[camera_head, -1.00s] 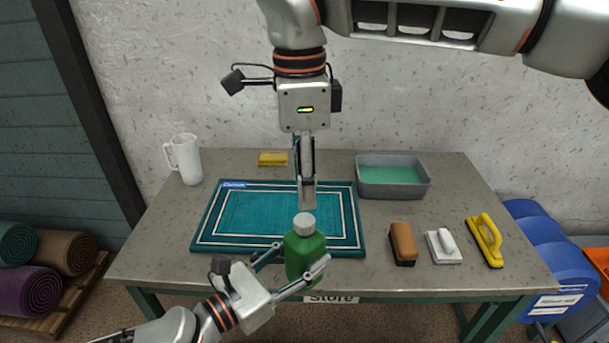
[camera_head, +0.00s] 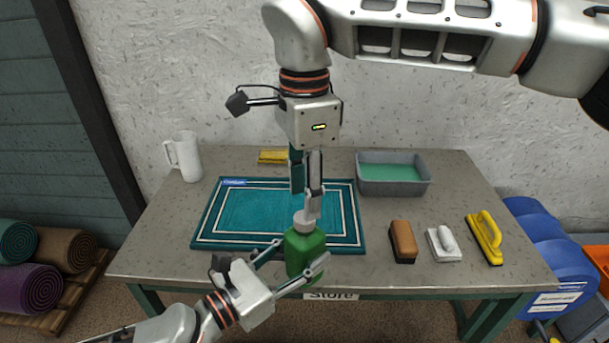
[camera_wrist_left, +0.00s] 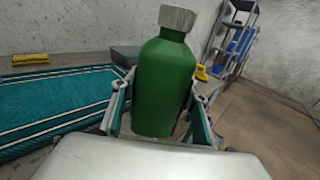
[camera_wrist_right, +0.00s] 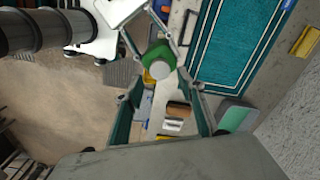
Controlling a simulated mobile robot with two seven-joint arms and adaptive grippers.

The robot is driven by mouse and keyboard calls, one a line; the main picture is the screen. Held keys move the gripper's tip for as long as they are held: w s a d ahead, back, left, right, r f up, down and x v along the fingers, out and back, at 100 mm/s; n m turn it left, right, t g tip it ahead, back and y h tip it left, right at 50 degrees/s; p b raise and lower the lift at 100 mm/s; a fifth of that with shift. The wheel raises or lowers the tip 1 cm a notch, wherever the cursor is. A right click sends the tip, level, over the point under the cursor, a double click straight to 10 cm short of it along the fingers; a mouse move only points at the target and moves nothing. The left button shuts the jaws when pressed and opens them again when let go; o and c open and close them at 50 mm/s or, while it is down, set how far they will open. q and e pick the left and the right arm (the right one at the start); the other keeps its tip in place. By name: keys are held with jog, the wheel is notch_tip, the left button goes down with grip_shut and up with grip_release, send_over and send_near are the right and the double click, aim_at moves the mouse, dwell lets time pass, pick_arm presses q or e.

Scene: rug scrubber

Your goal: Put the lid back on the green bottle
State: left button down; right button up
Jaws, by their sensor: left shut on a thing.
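The green bottle (camera_head: 304,255) stands upright at the table's front edge, between the fingers of my left gripper (camera_head: 300,258), which is shut on its body. The light grey lid (camera_head: 304,218) sits on top of the bottle; it also shows there in the left wrist view (camera_wrist_left: 178,18). I cannot tell whether it is screwed tight. My right gripper (camera_head: 306,200) points down just above the lid. In the right wrist view its fingers are apart with nothing gripped, and the lid (camera_wrist_right: 161,70) shows beyond them.
A teal rug (camera_head: 345,238) lies behind the bottle. A brown brush (camera_head: 403,240), a white scrubber (camera_head: 444,243) and a yellow brush (camera_head: 487,238) are to the right. A grey basin (camera_head: 392,187), a yellow sponge (camera_head: 272,157) and a white jug (camera_head: 187,157) stand farther back.

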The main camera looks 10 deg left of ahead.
aim_at(305, 248)
jog(key=shift+f, duration=2.35)
grip_shut()
jog(key=m, duration=0.8)
jog(key=shift+m, duration=0.3)
jog(key=m, duration=0.9)
jog(key=shift+m, duration=0.3)
jog(key=shift+o, duration=0.7)
grip_release()
